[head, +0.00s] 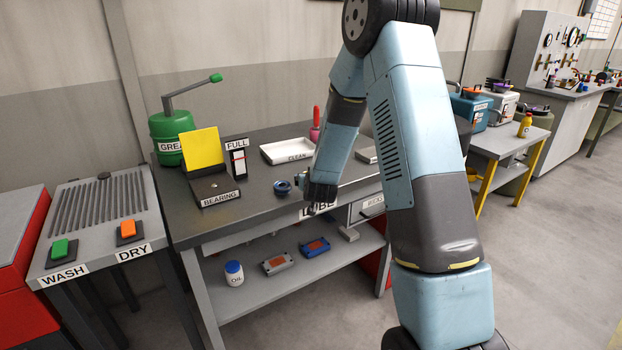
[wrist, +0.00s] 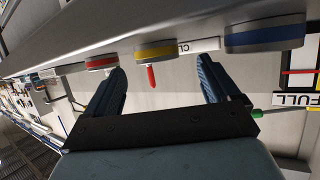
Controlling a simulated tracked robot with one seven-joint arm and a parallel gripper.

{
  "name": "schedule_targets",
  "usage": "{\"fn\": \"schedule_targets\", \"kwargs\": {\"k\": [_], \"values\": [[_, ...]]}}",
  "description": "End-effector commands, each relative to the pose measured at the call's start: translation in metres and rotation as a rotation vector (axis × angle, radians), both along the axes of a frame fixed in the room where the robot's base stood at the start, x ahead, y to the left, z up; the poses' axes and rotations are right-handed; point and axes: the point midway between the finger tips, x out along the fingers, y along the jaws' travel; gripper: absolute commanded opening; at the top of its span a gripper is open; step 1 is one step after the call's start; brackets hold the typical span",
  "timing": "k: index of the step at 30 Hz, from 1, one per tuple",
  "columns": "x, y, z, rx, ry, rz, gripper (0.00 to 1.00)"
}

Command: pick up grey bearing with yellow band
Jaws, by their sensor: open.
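The grey bearing with a yellow band (wrist: 155,50) sits on the bench top, which appears upside down in the wrist view. My gripper (wrist: 162,65) is open, with one finger to each side of this bearing in the picture. The fingertips look short of it, and nothing is held. A red-banded bearing (wrist: 103,62) is close by on the left, near the left fingertip. A blue-banded bearing (wrist: 265,33) is on the right, beyond the right finger. In the head view my gripper (head: 312,196) is low at the bench's front edge and the yellow-banded bearing is hidden.
The bench (head: 262,203) also carries a box marked BEARING (head: 213,187) with a raised yellow lid, a FULL sign (head: 238,160), a green grease pump (head: 170,137) and a white CLEAN tray (head: 288,150). A lower shelf (head: 250,295) holds an oil bottle and small blocks.

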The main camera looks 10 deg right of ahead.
Motion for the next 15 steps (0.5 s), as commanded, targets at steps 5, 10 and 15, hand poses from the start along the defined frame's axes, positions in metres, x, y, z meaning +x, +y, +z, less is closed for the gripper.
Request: {"fn": "schedule_targets", "kwargs": {"k": [5, 10, 15], "values": [[0.023, -0.007, -0.008, 0.0, 0.001, -0.002, 0.89], [0.04, -0.008, -0.014, 0.0, 0.0, 0.0, 0.89], [0.045, -0.009, -0.016, 0.0, 0.0, 0.0, 0.89]]}}
